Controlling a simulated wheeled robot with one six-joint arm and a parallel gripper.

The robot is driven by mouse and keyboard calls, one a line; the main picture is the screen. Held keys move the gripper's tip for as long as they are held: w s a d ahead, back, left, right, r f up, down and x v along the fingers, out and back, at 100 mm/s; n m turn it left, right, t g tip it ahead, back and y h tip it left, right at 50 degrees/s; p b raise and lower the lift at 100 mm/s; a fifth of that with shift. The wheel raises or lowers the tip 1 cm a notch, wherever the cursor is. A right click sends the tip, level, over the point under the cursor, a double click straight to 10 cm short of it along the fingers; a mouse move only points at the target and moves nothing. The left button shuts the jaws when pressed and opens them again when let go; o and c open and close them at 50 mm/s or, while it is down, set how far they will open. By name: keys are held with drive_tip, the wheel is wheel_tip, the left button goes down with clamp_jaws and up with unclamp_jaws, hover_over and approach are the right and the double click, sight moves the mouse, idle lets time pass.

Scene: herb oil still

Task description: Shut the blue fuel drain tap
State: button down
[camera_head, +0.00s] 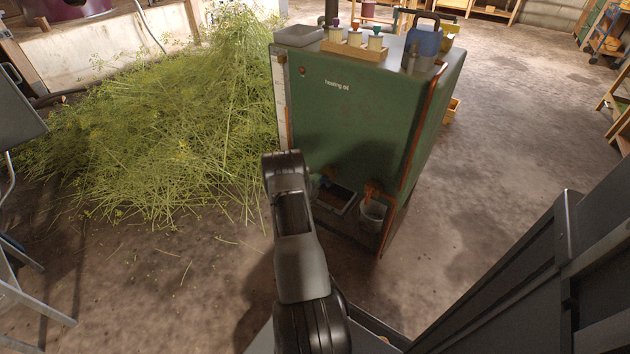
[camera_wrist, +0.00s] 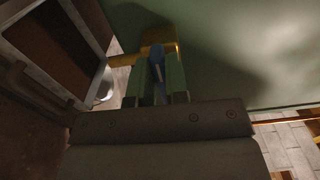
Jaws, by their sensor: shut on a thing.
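The blue fuel drain tap has a blue lever (camera_wrist: 157,60) on a brass-coloured body (camera_wrist: 129,60), low on the green tank wall in the wrist view. My gripper (camera_wrist: 157,78) is shut on the blue lever, with one green finger on each side of it. The lever's lower part is hidden between the fingers. The green tank (camera_head: 375,120), marked "heating oil", shows in the head view. There my arm covers most of the gripper and tap area. I cannot tell how far the lever is turned.
A dark shallow tray (camera_head: 348,205) lies under the tank front. Bottles, a grey bin and a blue can (camera_head: 424,42) stand on top. Cut herbs (camera_head: 160,130) heap at left; floor is open at right.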

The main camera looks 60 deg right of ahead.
drive_tip(key=shift+d+n, duration=0.1)
drive_tip(key=shift+n, duration=0.4)
drive_tip(key=c, duration=1.1)
unclamp_jaws()
drive_tip(key=a+p, duration=0.3)
drive_tip(key=a, duration=1.1)
drive_tip(key=shift+p, duration=0.4)
